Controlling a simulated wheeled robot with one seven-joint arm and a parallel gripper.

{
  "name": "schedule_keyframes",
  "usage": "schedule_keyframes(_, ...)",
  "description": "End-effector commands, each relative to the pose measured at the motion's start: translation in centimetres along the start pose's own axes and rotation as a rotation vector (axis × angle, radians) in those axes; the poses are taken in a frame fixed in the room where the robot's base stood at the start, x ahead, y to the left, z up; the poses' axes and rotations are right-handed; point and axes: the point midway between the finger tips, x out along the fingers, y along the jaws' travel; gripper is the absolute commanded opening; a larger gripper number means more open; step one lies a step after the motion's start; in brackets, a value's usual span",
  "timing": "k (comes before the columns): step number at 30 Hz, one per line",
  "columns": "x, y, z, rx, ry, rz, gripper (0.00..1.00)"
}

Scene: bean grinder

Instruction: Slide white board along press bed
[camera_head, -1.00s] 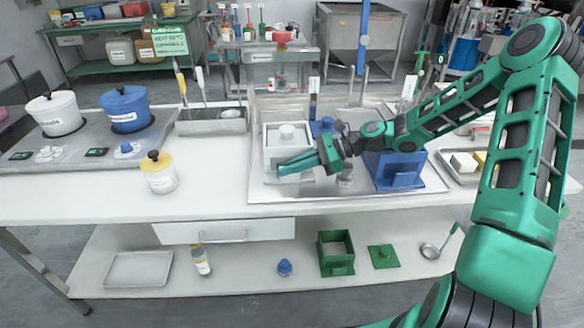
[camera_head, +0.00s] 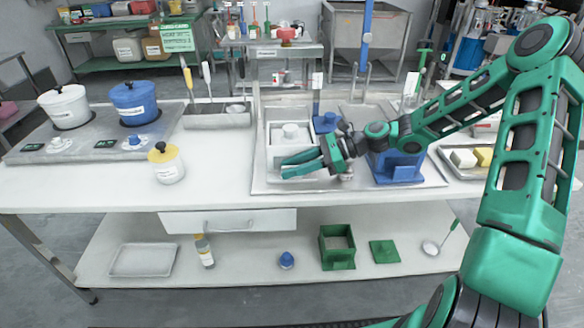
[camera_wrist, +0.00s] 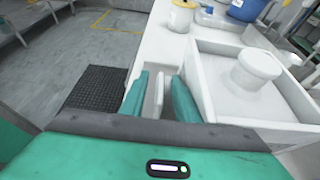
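The white press bed (camera_head: 272,158) is a shallow open box on the metal tray at the middle of the counter, with a white round knob (camera_head: 291,131) inside. Both also show at the right of the wrist view. A thin white upright piece, seemingly the white board (camera_wrist: 158,95), stands between my fingers in the wrist view. My gripper (camera_head: 299,165) is at the front of the press bed, its green fingers pointing left. In the wrist view (camera_wrist: 160,100) the fingers are apart, one on each side of the white piece, with gaps showing. The lower part of the piece is hidden.
A blue block-like stand (camera_head: 397,168) is right of my gripper on the same tray. A yellow-lidded jar (camera_head: 167,165) stands on the counter at left, with clear counter between. A drawer (camera_head: 228,221) and a lower shelf with a green box (camera_head: 337,248) are below.

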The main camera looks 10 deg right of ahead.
Motion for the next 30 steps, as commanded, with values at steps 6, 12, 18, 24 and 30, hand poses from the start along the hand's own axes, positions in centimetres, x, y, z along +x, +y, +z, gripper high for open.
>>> schedule_keyframes(6,-0.3,-0.1,0.0,0.0,0.0,-0.003,0.29)
schedule_keyframes(12,-2.9,-0.2,-0.1,0.001,0.002,-0.006,0.29)
schedule_keyframes(18,-6.8,-0.3,-0.1,0.001,0.002,-0.006,0.29)
schedule_keyframes(24,-9.6,-0.2,-0.1,0.002,0.001,-0.003,0.29)
schedule_keyframes(30,-10.7,-0.1,-0.1,0.001,0.0,0.0,0.29)
